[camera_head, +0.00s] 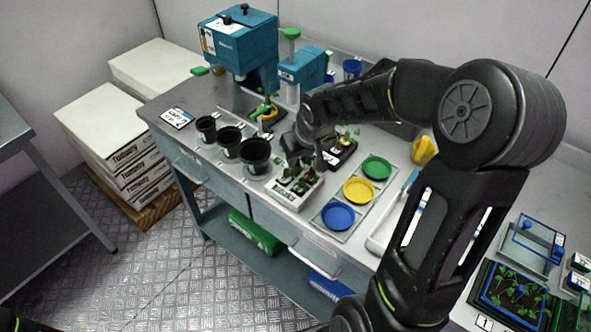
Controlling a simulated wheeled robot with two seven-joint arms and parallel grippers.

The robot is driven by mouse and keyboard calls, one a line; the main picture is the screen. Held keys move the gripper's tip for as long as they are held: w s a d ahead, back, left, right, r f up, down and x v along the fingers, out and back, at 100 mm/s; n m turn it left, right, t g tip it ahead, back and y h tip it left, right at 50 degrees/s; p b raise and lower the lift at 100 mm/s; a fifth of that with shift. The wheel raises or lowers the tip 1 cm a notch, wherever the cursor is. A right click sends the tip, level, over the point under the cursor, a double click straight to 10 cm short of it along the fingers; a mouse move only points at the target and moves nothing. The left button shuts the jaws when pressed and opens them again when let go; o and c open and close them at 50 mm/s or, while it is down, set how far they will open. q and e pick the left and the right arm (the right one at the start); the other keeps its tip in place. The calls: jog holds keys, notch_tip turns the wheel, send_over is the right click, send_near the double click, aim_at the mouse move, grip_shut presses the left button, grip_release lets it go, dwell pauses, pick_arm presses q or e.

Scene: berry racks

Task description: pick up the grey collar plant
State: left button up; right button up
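A pale rack (316,193) on the metal bench holds several small leafy plants (296,177); their collar colours are too small to tell, so I cannot single out the grey collar plant. My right gripper (305,160) points down just above and behind this rack, with its fingers close to the plants. The fingers are dark and small here, so whether they are open, shut or touching a plant cannot be told. My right arm comes in from the right and covers part of the bench. My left gripper is not in view.
Three black pots (228,138) stand left of the rack. Blue (338,216), yellow (359,191) and green (377,168) dishes lie to its right. A dark tray (340,160) and a yellow-collared plant (267,112) are behind. A teal machine (239,40) stands at the back.

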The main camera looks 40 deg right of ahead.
dwell(0.4)
grip_shut()
dwell(1.3)
